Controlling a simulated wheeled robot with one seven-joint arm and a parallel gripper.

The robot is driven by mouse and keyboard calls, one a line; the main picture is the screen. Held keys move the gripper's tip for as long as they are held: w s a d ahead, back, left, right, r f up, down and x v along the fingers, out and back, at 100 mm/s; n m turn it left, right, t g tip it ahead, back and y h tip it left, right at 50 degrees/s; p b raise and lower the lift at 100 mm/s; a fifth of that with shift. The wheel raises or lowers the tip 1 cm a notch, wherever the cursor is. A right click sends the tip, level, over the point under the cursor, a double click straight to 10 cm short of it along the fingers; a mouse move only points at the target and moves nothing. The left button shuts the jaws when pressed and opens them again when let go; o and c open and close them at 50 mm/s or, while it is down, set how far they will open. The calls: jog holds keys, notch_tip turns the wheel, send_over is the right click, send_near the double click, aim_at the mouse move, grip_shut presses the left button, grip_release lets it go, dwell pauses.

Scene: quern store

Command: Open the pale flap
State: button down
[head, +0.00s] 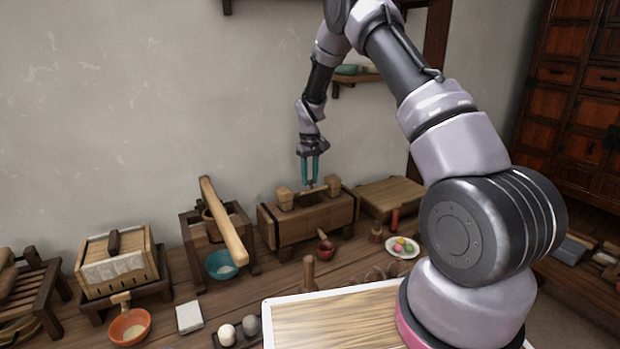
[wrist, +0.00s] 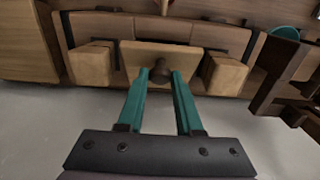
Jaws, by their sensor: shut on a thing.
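The pale flap (wrist: 135,60) is a light wooden panel on a long brown wooden box (head: 290,225), between two chunky wooden blocks. In the wrist view it has a dark round knob (wrist: 160,73) at its near edge. My gripper (wrist: 161,76) has its teal fingers on either side of this knob and is shut on it. In the head view my gripper (head: 310,183) points down at the top of the box, and the flap shows only as a thin strip there. How far the flap is raised is hard to tell.
Left of the box stands a wooden frame with a long pale lever (head: 224,222) and a teal bowl (head: 219,265). A low wooden table (head: 392,192) is to its right. A small red cup (head: 325,249) sits in front. The plain wall is close behind.

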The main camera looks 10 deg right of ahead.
jog(key=shift+w+a+r, duration=0.1)
jog(key=shift+w+r, duration=0.2)
jog(key=shift+w, duration=0.05)
jog(key=shift+w+a+r, duration=0.1)
jog(key=shift+w+r, duration=0.05)
jog(key=shift+w, duration=0.15)
jog(key=shift+w+a+r, duration=0.2)
jog(key=shift+w+a, duration=0.05)
jog(key=shift+w, duration=0.4)
jog(key=shift+w+a+r, duration=0.15)
jog(key=shift+w+a, duration=0.05)
jog(key=shift+w, duration=0.45)
jog(key=w, duration=0.1)
jog(key=w+a, duration=0.1)
jog(key=w, duration=0.2)
jog(key=shift+a+f, duration=0.15)
jog(key=shift+f, duration=0.15)
jog(key=c, duration=0.6)
grip_release()
notch_tip(320, 180, up, 11)
jog(key=shift+f, duration=0.1)
